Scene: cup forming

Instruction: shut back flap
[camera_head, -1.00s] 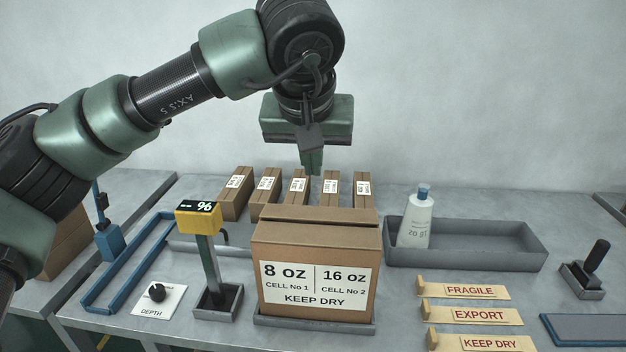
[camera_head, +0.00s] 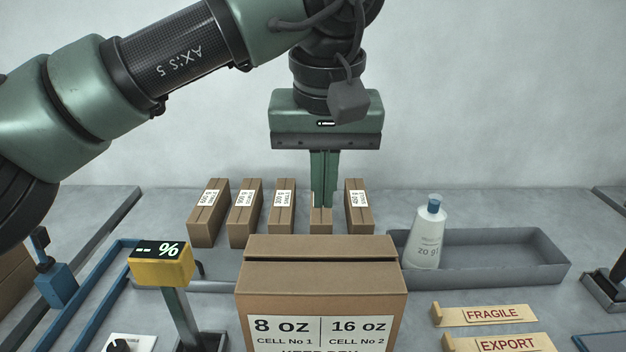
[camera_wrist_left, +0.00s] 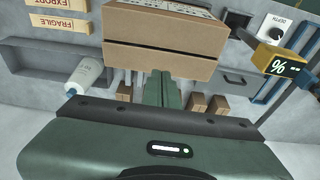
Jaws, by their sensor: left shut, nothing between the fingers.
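The large brown carton (camera_head: 320,290) stands upright at front centre in the head view, its label reading 8 oz and 16 oz. Its back flap (camera_head: 320,247) lies along the far top edge, with a dark gap between it and the front top panel (camera_head: 320,275). I cannot tell its exact tilt. My left gripper (camera_head: 323,203) is shut and empty, pointing down behind the carton. In the left wrist view, its fingers (camera_wrist_left: 162,90) show beside the carton's near side (camera_wrist_left: 155,58); contact is unclear. My right gripper is not in view.
Several small labelled cartons (camera_head: 282,205) stand in a row behind the large one; my fingers partly cover one. A grey tray (camera_head: 510,265) with a white bottle (camera_head: 428,235) is at right. A yellow percent display (camera_head: 162,263) stands at left. Wooden stamps (camera_head: 490,315) lie front right.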

